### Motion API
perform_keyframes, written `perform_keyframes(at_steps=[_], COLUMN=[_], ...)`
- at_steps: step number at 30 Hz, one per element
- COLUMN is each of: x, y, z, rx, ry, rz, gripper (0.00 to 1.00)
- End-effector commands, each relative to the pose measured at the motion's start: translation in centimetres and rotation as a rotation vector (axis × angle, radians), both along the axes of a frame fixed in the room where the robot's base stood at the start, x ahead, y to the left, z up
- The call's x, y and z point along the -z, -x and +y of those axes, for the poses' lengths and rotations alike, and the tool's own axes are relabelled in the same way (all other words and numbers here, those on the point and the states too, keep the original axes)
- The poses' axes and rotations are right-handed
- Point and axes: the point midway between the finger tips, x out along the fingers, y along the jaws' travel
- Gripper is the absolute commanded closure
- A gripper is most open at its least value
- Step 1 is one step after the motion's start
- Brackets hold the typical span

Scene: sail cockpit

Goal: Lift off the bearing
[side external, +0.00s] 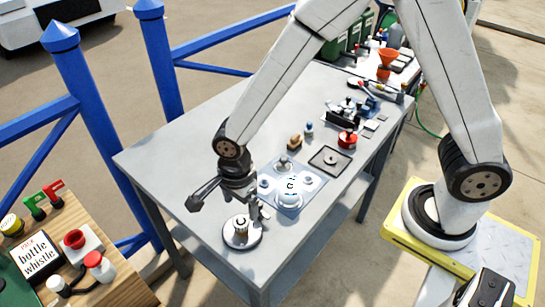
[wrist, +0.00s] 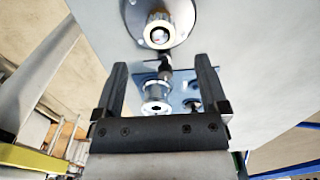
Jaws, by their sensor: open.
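A brass-coloured ring (wrist: 158,30), which looks like the bearing, sits around a short post on a round silver base in the wrist view. In the side external view the ring and post (side external: 241,228) stand upright on the silver base (side external: 232,241) near the table's front corner. My gripper (side external: 252,212) is close above this base. In the wrist view my gripper (wrist: 160,72) is open with nothing held between its fingers. The ring is beyond the fingertips, apart from them. My gripper partly covers the base in the side external view.
A blue plate (side external: 289,199) with several silver fittings lies beside the base. A dark square tray (side external: 330,160) and a red round part (side external: 347,140) lie farther back. The grey table (side external: 180,155) is clear at left. A blue railing (side external: 85,95) stands behind.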

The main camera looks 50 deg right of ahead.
Motion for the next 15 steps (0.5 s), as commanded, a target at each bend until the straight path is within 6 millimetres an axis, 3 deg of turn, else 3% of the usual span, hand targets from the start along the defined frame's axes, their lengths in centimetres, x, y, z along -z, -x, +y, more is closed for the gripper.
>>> perform_keyframes(at_steps=[8, 15], x=[0.3, 2.0], y=[0.0, 0.0], z=[0.0, 0.0], rx=[0.0, 0.0], ry=[0.0, 0.001], rz=[0.0, 0.003], gripper=[0.07, 0.07])
